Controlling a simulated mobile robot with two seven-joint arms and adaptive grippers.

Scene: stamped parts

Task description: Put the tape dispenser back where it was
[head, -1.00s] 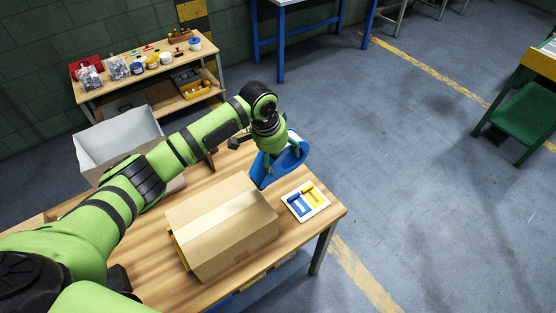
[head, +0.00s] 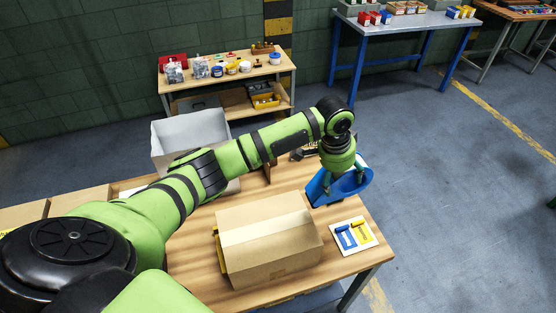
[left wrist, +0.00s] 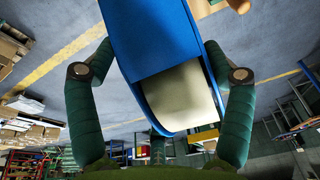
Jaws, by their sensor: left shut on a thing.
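The blue tape dispenser (head: 352,188) is at the far right part of the wooden table (head: 205,262), beyond the white card. My left gripper (head: 338,182) reaches down over it from the left, shut on it. In the left wrist view, the two green fingers (left wrist: 158,62) stand on either side of the dispenser's blue body (left wrist: 150,30), with a pale rounded part (left wrist: 180,97) inside it. I cannot tell whether its underside touches the table. My right gripper is not in view.
A closed cardboard box (head: 270,245) stands in front of the dispenser. A white card (head: 371,241) with blue and yellow shapes lies to the box's right. A grey open bin (head: 190,133) is at the back left. A stocked bench (head: 235,73) stands beyond.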

